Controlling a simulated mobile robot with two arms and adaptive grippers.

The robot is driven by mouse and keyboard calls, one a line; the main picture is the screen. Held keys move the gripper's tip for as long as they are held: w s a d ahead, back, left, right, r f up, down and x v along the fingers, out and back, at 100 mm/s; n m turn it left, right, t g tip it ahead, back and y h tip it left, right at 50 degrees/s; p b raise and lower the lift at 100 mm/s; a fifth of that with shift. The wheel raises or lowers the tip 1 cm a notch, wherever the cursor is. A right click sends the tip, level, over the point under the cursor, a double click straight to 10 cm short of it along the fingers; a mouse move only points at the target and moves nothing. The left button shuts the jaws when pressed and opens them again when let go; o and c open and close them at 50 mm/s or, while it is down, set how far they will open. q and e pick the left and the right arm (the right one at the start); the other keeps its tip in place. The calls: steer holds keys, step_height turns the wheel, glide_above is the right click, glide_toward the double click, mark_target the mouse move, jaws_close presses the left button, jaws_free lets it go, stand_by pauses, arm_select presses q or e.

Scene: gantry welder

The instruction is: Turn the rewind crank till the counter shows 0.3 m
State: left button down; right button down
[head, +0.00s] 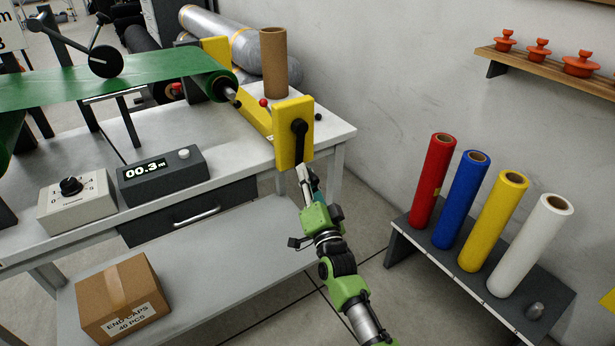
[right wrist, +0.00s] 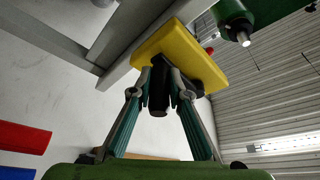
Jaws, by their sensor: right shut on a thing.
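The rewind crank (head: 299,134) is a black arm on a yellow upright plate (head: 284,152) at the table's right end. It hangs downward from its hub. My right gripper (head: 304,176) is below the hub, shut on the crank's black handle. In the right wrist view the black handle (right wrist: 159,98) sits between the two fingers of the right gripper (right wrist: 160,88), in front of the yellow plate (right wrist: 195,60). The counter (head: 160,172) is a dark box on the table, and its display reads 00.3 m. My left gripper is not in view.
A green web (head: 140,80) runs to a roller above the table. A dial box (head: 77,205) stands left of the counter. A cardboard box (head: 120,300) is on the lower shelf. Coloured rolls (head: 435,182) stand on a low rack at the right. A cardboard tube (head: 273,62) stands behind the crank.

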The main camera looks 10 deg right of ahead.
steer(key=c, duration=2)
jaws_free()
steer(key=shift+a+r, duration=0.1)
steer(key=shift+a, duration=0.15)
steer(key=shift+o, duration=0.5)
steer(key=shift+r, duration=0.1)
steer(key=shift+s+d, duration=0.1)
steer(key=shift+s, duration=0.1)
steer(key=v, duration=1.1)
steer(key=shift+s+f, duration=0.25)
steer(key=shift+s, duration=0.05)
